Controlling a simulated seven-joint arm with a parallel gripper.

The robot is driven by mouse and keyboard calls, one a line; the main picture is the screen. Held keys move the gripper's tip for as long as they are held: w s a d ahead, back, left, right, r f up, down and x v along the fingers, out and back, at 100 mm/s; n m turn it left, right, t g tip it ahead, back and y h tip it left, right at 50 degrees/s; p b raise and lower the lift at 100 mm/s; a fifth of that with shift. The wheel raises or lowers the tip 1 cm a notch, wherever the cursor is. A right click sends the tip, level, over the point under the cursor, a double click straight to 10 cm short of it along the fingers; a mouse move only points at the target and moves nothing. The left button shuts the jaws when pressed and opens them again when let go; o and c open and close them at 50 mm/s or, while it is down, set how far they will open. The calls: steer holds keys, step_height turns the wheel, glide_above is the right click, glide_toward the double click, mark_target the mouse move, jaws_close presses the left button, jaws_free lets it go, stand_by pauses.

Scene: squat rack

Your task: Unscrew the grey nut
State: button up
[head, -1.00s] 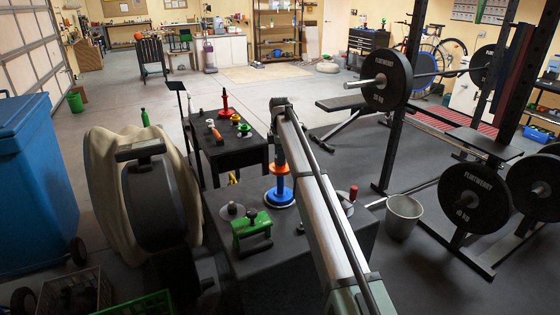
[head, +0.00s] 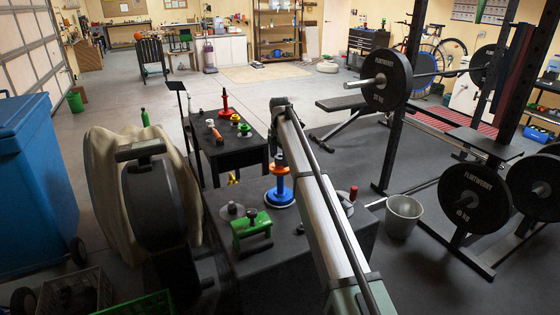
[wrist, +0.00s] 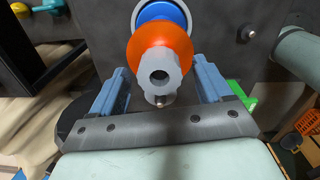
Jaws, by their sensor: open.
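The grey nut (wrist: 160,77) is a lobed knob with a dark central hole, seen end-on in the wrist view. It sits in front of a round orange disc (wrist: 135,48), with a blue disc (wrist: 165,13) beyond. My gripper (wrist: 160,72) is open, with one blue-grey finger on each side of the nut. Gaps show between fingers and nut, and I see no contact. In the head view the orange disc (head: 280,170) and the blue disc (head: 280,197) stand on the dark near table, partly behind my arm. The nut and fingertips cannot be made out clearly there.
The near table (head: 320,240) also holds a green clamp-like tool (head: 250,232) and a grey disc with a peg (head: 231,211). A second dark table (head: 225,155) behind carries coloured parts. A metal bucket (head: 403,216) stands to the right, near the barbell rack.

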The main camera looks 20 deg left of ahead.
mark_target(280, 158)
steer(key=shift+r, duration=3.45)
